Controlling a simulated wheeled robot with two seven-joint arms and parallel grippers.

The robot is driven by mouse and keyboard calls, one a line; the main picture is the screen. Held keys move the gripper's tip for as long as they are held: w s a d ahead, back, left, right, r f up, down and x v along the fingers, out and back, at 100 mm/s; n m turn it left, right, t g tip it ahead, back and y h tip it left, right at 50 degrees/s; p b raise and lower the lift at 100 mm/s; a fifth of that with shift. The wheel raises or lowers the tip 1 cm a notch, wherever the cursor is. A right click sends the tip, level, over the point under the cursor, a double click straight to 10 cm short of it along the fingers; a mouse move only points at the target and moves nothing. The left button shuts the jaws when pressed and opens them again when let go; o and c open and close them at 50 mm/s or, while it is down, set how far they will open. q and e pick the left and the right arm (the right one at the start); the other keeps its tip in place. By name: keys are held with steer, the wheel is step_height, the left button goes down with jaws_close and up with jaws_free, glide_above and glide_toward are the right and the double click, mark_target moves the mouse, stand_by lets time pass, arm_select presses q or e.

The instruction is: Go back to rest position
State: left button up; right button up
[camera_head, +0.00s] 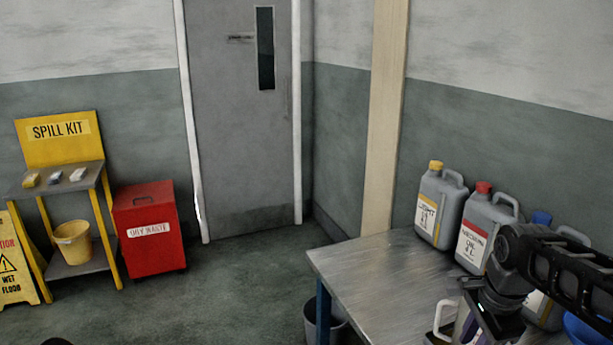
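My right arm comes in from the right edge over the metal table (375,265). Its gripper (495,322) points down at the bottom edge, in front of a light container with a handle (441,322). The fingertips are not clear, so I cannot tell whether it grips that container. A grey jug with a yellow cap (428,217) and one with a red cap labelled medium oil (473,243) stand upright at the wall. A blue-capped jug (541,217) is partly hidden behind my arm. My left gripper is not in view.
A blue round object (585,330) is cut off at the lower right. A grey bin (322,322) stands by the table's left end. A red waste box (150,250), spill kit stand (60,140) and wet floor sign (14,265) are left. Floor before the door (225,130) is clear.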

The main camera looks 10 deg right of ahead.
steer(key=w+a+f+n+t+y, duration=0.1)
steer(key=w+a+f+n+t, duration=0.2)
steer(key=w+a+f+n, duration=0.4)
steer(key=a+f+n+y, duration=0.2)
steer(key=a+f+n, duration=0.4)
steer(key=f, duration=0.6)
steer(key=s+a+f+n, duration=0.2)
steer(key=s+a+f, duration=0.4)
steer(key=a+f, duration=0.3)
steer(key=s+a+f+g, duration=0.2)
steer(key=s+f, duration=0.4)
steer(key=s, duration=0.3)
steer(key=s+a+f+n+g+y, duration=0.1)
steer(key=s+a+f+g, duration=0.1)
steer(key=s+a+f, duration=0.3)
steer(key=s, duration=0.4)
steer(key=shift+f, duration=0.35)
